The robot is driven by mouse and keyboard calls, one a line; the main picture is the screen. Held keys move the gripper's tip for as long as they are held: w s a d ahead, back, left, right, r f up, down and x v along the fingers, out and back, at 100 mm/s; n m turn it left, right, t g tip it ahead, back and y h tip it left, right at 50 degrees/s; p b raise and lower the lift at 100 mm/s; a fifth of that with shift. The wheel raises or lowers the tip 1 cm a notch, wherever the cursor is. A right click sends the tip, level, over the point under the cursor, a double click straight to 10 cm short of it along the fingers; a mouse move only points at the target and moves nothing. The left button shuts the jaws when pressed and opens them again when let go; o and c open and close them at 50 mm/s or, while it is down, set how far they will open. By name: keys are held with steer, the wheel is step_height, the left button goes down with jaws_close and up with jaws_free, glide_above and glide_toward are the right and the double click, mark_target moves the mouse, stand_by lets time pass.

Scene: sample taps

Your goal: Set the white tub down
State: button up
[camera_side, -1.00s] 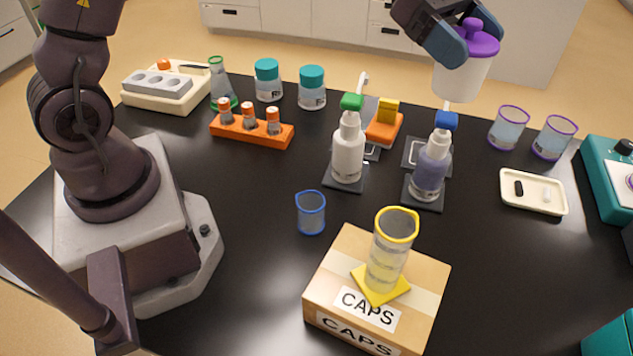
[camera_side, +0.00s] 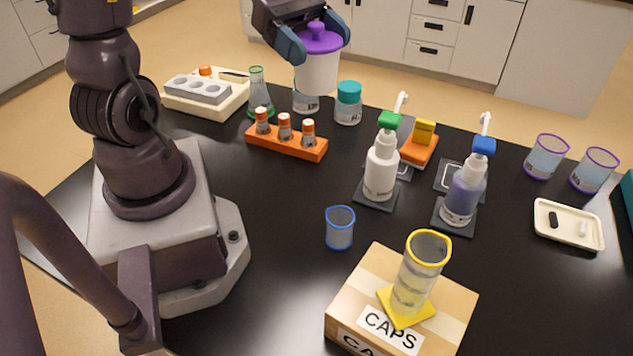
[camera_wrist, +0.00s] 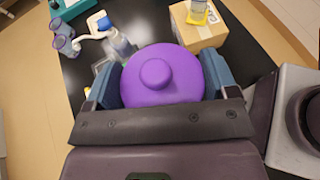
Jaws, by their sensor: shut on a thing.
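The white tub (camera_side: 318,75) has a purple lid with a knob. My gripper (camera_side: 316,48) is shut on it, with one finger on each side near the lid.
An orange rack (camera_side: 286,143) with capped vials stands nearest below. A green-rimmed flask (camera_side: 259,95) and a teal-capped jar (camera_side: 348,104) stand at the back. Two pump bottles, white (camera_side: 381,172) and violet (camera_side: 463,193), stand to the right. Black bench (camera_side: 262,200) is bare in front of the rack.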

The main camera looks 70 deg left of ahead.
step_height(320, 180, down, 25)
steer(key=shift+f, duration=0.1)
stand_by(0.6)
steer(key=shift+f, duration=0.1)
steer(key=o, duration=0.8)
steer(key=shift+o, duration=0.2)
